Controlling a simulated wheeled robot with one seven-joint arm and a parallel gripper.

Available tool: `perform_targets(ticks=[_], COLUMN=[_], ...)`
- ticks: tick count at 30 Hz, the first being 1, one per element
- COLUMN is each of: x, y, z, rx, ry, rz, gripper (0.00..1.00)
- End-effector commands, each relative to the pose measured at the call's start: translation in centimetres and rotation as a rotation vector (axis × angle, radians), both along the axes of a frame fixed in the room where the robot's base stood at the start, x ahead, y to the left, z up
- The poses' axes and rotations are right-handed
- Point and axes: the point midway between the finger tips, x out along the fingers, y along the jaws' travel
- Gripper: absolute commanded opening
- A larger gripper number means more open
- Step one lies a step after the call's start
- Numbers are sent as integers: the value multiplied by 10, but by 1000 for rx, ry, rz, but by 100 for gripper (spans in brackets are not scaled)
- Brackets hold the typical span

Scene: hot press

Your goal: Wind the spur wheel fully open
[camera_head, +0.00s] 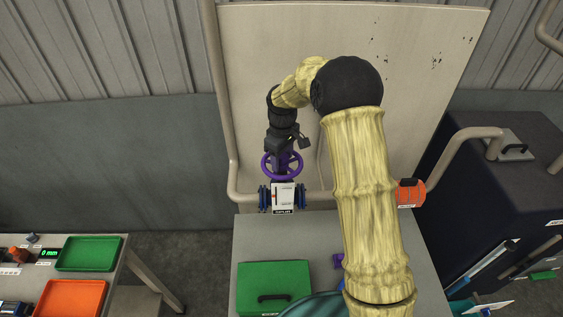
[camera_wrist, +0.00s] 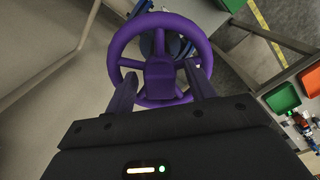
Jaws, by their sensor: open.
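The spur wheel is a purple handwheel (camera_head: 282,166) on a pipe valve in the middle of the head view. It also fills the upper middle of the wrist view (camera_wrist: 160,24). My gripper (camera_wrist: 162,84) is open, with its two fingers reaching to the wheel. In the wrist view the fingers lie either side of the hub, over the wheel's near half. I cannot tell whether they touch the spokes or rim. In the head view my gripper (camera_head: 284,148) is just above the wheel, its fingertips largely hidden. A white label plate (camera_head: 284,195) hangs below the wheel.
A pale panel (camera_head: 280,60) stands behind the valve, with pipes at both sides. A grey bench below holds a green case (camera_head: 274,286). An orange fitting (camera_head: 410,193) sits on the pipe right of my arm. A left table carries green (camera_head: 90,254) and orange (camera_head: 72,299) trays.

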Motion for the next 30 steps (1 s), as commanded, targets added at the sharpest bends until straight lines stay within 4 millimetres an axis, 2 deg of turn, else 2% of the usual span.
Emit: perform_targets(ticks=[9,20,30], x=[0,0,0], y=[0,0,0], z=[0,0,0], rx=[-1,-1,-1], ry=[-1,-1,-1], rz=[-207,-233,-488], gripper=[55,55,55])
